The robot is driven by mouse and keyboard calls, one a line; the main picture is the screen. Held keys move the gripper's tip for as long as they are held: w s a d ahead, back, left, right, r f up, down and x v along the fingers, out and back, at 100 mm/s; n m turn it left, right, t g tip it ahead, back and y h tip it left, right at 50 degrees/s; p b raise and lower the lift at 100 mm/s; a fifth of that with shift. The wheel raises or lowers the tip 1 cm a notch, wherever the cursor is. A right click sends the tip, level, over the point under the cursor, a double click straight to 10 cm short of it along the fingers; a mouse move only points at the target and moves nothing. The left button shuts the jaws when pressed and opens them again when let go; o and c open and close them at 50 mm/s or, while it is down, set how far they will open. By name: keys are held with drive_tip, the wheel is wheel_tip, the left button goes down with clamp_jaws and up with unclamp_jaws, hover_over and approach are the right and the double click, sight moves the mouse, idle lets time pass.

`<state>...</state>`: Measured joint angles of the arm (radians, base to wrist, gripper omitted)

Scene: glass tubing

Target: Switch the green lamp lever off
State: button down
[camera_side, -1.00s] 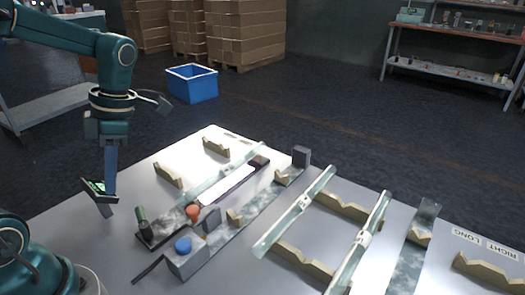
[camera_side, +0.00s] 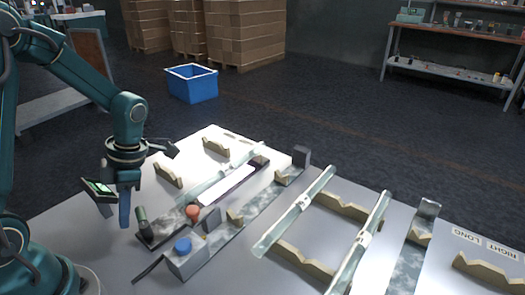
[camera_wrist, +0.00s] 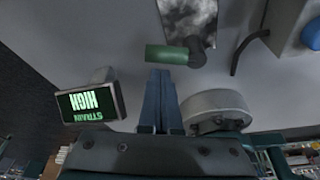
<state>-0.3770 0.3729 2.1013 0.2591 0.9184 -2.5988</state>
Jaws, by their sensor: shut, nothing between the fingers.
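The green lamp lever (camera_side: 143,220) stands at the left end of the lit lamp unit (camera_side: 228,187), near the table's left edge. In the wrist view the green lever (camera_wrist: 167,54) lies just beyond my fingertips, with its dark pivot at its right end. My gripper (camera_side: 125,224) is shut and empty, pointing down just left of the lever. In the wrist view my closed fingers (camera_wrist: 160,76) point at the lever; I cannot tell whether they touch it.
A small display (camera_wrist: 90,103) reading "STRAIN HIGH" stands left of my gripper. A box with a blue button (camera_side: 183,245) and an orange knob (camera_side: 193,212) are right of the lever. Glass tubes (camera_side: 295,211) rest on notched supports further right.

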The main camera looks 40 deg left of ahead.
sight(139, 211)
drive_tip(key=shift+w+d+r, duration=0.15)
drive_tip(key=shift+w+d, duration=0.1)
drive_tip(key=shift+w, duration=0.3)
drive_tip(key=shift+w+m+y, duration=0.3)
drive_tip(key=shift+w+m, duration=0.05)
drive_tip(key=shift+m, duration=0.75)
drive_tip(key=m, duration=0.1)
drive_tip(key=w+m+t, duration=0.1)
drive_tip(key=m, duration=0.1)
drive_tip(key=shift+d+y, duration=0.15)
drive_tip(key=shift+y, duration=0.25)
drive_tip(key=m, duration=0.1)
drive_tip(key=w+m+t, duration=0.1)
drive_tip(key=m, duration=0.1)
drive_tip(key=d+m, duration=0.1)
drive_tip(key=m, duration=0.1)
drive_tip(key=shift+w+y, duration=0.25)
drive_tip(key=shift+y, duration=0.15)
drive_tip(key=m, duration=0.2)
drive_tip(key=m+t, duration=0.1)
drive_tip(key=shift+w+d, duration=0.25)
drive_tip(key=shift+d, duration=0.2)
drive_tip(key=shift+w, duration=0.1)
